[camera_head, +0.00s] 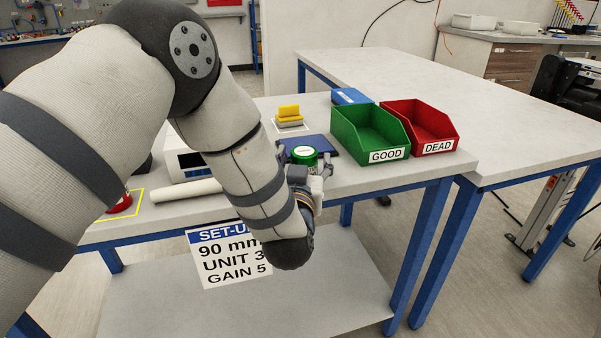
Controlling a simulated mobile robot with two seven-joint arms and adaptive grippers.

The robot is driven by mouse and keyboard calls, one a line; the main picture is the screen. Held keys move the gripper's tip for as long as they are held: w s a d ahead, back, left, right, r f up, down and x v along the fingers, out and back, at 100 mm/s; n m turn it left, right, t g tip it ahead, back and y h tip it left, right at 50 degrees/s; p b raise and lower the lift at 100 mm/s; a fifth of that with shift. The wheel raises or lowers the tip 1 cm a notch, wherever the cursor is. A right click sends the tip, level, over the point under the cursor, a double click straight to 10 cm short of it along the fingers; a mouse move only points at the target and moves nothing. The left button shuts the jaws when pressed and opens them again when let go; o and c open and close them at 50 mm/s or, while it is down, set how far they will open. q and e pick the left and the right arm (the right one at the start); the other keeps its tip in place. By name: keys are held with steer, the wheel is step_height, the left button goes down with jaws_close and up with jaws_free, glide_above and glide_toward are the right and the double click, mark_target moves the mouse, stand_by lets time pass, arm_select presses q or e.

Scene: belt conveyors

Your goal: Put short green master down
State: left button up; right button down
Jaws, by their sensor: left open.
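The short green master (304,155) is a low round piece with a green rim and a pale label on top. It shows at the near edge of a dark blue pad (321,143) on the bench. My left gripper (305,160) is open, with one finger on each side of the green master. I cannot tell whether the fingers touch it. The gripper body and wrist hide its lower part, so its contact with the surface below is not visible. My right gripper is not in view.
A green GOOD bin (345,135) and a red DEAD bin (440,125) stand to the right. Yellow blocks (289,112) sit behind. A white instrument (184,163), a pale cylinder (186,190) and a red round object (121,204) are left. A set-up sign (225,262) hangs in front.

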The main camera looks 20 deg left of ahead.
arm_select(q)
steer(key=s+d+p, duration=0.1)
steer(key=s+d, duration=0.1)
steer(key=s, duration=0.8)
steer(key=s+a+f+m+g+h, duration=0.1)
steer(key=s+a+f+g+h, duration=0.1)
steer(key=s+f+g, duration=0.65)
steer(key=s+a+f+m+g+h, duration=0.1)
steer(key=s+a+f+g, duration=0.2)
steer(key=s+f, duration=1)
steer(key=s+a+f+g, duration=0.1)
steer(key=s+f+g, duration=0.2)
steer(key=s, duration=0.5)
steer(key=s+a+f+g, duration=0.1)
steer(key=s+f+g, duration=0.3)
steer(key=s, duration=0.5)
steer(key=shift+s+a+g+h, duration=0.15)
steer(key=shift+a+g+h, duration=0.15)
steer(key=shift+a+g, duration=0.05)
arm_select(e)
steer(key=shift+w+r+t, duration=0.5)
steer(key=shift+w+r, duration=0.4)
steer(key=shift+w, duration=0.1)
